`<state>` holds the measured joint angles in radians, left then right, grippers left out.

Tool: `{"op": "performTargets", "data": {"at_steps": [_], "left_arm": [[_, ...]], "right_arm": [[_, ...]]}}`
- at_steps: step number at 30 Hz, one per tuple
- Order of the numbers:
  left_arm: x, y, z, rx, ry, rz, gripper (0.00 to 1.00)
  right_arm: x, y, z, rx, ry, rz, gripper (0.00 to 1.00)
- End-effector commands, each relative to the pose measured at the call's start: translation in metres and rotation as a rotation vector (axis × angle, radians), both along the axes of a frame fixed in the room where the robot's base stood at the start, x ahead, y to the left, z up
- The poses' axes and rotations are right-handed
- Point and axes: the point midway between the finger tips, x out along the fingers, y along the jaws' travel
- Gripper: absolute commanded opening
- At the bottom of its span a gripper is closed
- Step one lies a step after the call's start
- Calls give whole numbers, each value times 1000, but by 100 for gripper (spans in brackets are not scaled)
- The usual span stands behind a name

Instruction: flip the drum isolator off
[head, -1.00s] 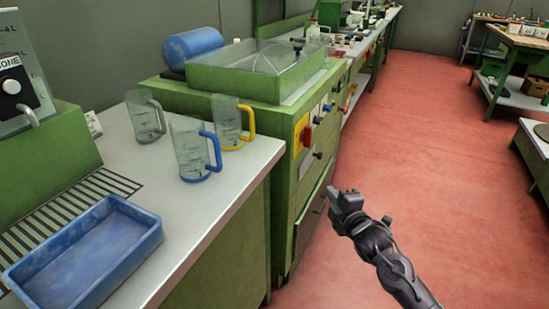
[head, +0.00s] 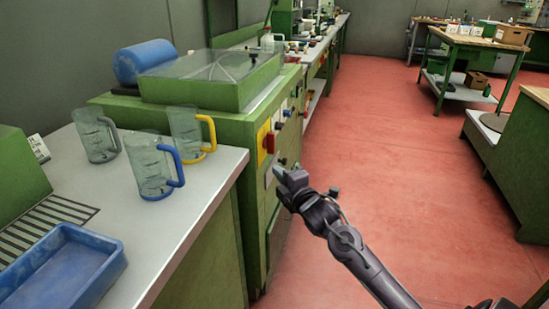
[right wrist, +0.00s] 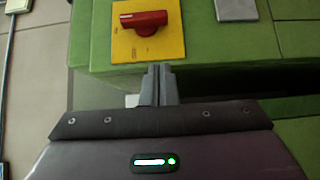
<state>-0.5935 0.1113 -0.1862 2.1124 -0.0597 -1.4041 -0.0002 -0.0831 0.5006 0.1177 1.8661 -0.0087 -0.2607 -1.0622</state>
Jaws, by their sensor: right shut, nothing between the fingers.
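The drum isolator is a red rotary handle (head: 270,142) on a yellow plate (head: 263,148), on the side of the green drum cabinet (head: 215,125). In the right wrist view the red handle (right wrist: 144,22) lies roughly crosswise on its yellow plate (right wrist: 176,48). My right gripper (head: 279,171) is just below and in front of the isolator in the head view. Its closed fingertips (right wrist: 159,68) point toward the plate's lower edge, below the handle, with nothing between them. I cannot tell the exact gap. My left gripper is not in view.
More knobs and switches (head: 285,113) sit on the panel beyond the isolator. The steel counter (head: 205,190) at left carries several clear jugs (head: 152,165) and a blue tray (head: 100,275). The red floor (head: 380,130) to the right is open.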

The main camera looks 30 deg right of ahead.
Motion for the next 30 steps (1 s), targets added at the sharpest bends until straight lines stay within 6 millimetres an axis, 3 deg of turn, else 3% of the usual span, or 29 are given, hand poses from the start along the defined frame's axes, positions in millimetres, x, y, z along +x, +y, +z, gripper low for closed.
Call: {"op": "performTargets", "data": {"at_steps": [9, 12, 18, 30], "left_arm": [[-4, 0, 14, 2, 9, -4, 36], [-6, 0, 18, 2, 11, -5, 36], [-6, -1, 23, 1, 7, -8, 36], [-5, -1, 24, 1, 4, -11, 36]], "right_arm": [[57, -6, 1, 1, -3, -1, 0], [66, -20, 1, 0, -2, -2, 0], [77, -32, 0, -1, -1, 0, 0], [78, -34, 0, -1, 0, 0, 0]]}}
